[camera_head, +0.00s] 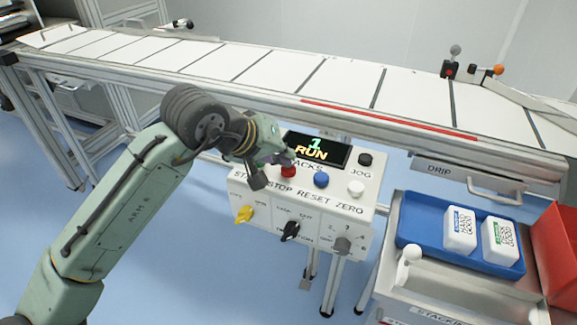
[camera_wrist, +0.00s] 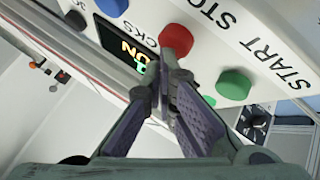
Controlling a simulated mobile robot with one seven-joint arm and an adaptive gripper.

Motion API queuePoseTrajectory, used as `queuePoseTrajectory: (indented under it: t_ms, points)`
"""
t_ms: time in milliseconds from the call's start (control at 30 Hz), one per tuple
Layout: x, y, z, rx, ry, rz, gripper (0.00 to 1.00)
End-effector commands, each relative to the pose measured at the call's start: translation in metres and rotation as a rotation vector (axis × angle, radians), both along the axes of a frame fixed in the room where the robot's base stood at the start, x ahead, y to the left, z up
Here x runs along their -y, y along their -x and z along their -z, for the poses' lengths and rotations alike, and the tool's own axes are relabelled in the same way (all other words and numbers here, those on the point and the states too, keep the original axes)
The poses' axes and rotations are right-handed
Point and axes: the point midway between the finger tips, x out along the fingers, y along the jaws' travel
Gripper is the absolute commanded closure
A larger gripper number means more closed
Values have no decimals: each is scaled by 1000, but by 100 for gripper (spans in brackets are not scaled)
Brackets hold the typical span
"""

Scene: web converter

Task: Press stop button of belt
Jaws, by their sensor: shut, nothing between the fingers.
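The control box (camera_head: 305,200) hangs at the front of the belt (camera_head: 345,85), and its display (camera_head: 318,149) reads "1 RUN". The red button (camera_head: 288,171) is by the word STOP; it also shows in the wrist view (camera_wrist: 176,39). My gripper (camera_head: 284,158) is shut and empty, close to the red button. In the wrist view the fingertips (camera_wrist: 176,60) overlap the red button's near edge; I cannot tell whether they touch it. The green button (camera_wrist: 234,84) by START is right of the fingers in the wrist view and hidden behind my gripper in the head view.
A blue button (camera_head: 321,180), a white button (camera_head: 356,187) and a black button (camera_head: 365,159) sit right of the red one. A blue tray (camera_head: 425,235) holding white bottles is right.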

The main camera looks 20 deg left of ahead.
Motion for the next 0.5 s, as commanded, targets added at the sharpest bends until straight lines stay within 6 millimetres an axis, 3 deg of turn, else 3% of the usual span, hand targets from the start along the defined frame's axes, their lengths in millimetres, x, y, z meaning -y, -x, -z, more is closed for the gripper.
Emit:
queuePoseTrajectory:
  t_ms: [500]
  points:
    - [0,0,6,-1,0,1,100]
